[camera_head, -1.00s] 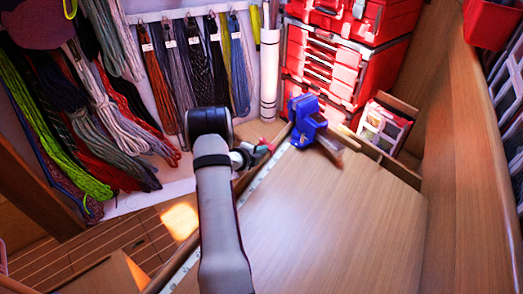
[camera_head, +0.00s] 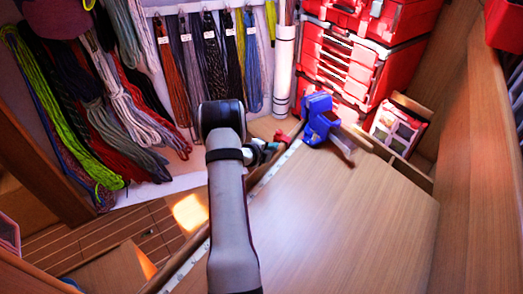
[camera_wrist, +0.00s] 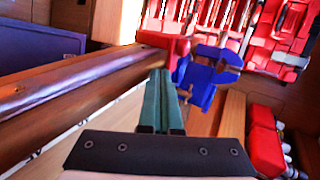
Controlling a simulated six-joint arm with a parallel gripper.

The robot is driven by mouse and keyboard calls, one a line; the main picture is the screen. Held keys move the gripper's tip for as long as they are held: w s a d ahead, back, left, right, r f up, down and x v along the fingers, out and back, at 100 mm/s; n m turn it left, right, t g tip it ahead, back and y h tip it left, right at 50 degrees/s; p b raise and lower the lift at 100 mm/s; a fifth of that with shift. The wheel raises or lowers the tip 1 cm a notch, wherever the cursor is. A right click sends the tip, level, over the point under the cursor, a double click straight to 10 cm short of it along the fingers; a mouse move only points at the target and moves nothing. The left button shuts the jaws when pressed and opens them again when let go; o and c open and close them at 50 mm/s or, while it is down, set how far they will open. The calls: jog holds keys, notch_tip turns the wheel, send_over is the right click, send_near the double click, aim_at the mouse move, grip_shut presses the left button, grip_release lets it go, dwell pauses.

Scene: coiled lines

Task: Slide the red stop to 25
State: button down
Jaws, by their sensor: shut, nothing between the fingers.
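The red stop (camera_head: 283,138) sits at the far end of the wooden rail along the table's left edge, near the blue vise. In the wrist view it is a red block (camera_wrist: 166,46) just beyond my fingertips. A white scale strip (camera_head: 277,168) runs along the table edge; its numbers are too small to read. My gripper (camera_head: 270,149) has teal fingers, shut and empty, at the near side of the stop. In the wrist view the fingers (camera_wrist: 160,78) point at the stop; I cannot tell whether they touch it.
A blue vise (camera_head: 318,120) stands just right of the stop. Red drawer boxes (camera_head: 345,60) and a white roll (camera_head: 284,70) are behind. Coiled lines (camera_head: 205,70) hang at the back left. The wooden tabletop (camera_head: 340,220) is clear.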

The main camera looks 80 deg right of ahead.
jog(key=v, duration=1)
jog(key=shift+w+a, duration=0.25)
jog(key=shift+a, duration=0.15)
send_near(285, 138)
notch_tip(285, 138, down, 3)
jog(key=shift+d+f, duration=0.15)
jog(key=shift+f, duration=0.05)
jog(key=shift+s+d+r, duration=0.1)
jog(key=shift+s+d, duration=0.2)
jog(key=shift+d, duration=0.3)
jog(key=shift+s+d, duration=0.3)
jog(key=shift+d, duration=0.3)
jog(key=shift+s+d, duration=0.25)
jog(key=shift+d, duration=0.25)
jog(key=shift+s+d, duration=0.4)
jog(key=shift+d, duration=0.3)
jog(key=shift+w+a, duration=0.1)
